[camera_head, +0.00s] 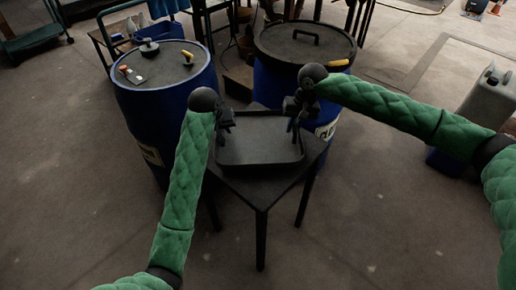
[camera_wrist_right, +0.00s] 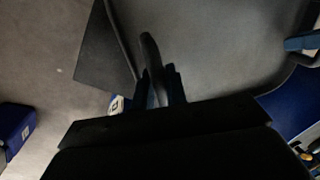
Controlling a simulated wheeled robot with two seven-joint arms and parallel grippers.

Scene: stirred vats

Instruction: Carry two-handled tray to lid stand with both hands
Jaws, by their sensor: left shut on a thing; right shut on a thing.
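The dark two-handled tray (camera_head: 260,150) is level over a small dark table (camera_head: 258,190), perhaps the lid stand; I cannot tell whether it touches the top. My left gripper (camera_head: 226,120) is shut on the tray's left handle. My right gripper (camera_head: 294,108) is shut on the right handle, which the gripper mostly hides in the head view. In the right wrist view the tray (camera_wrist_right: 225,50) fills the upper middle, and its dark handle (camera_wrist_right: 151,52) stands between the fingers (camera_wrist_right: 164,88). The tray looks empty.
A blue vat (camera_head: 178,110) with small tools on its lid stands close on the left. Another lidded vat (camera_head: 305,42) stands behind the tray. A pale canister (camera_head: 486,100) is at the far right. The floor in front is clear.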

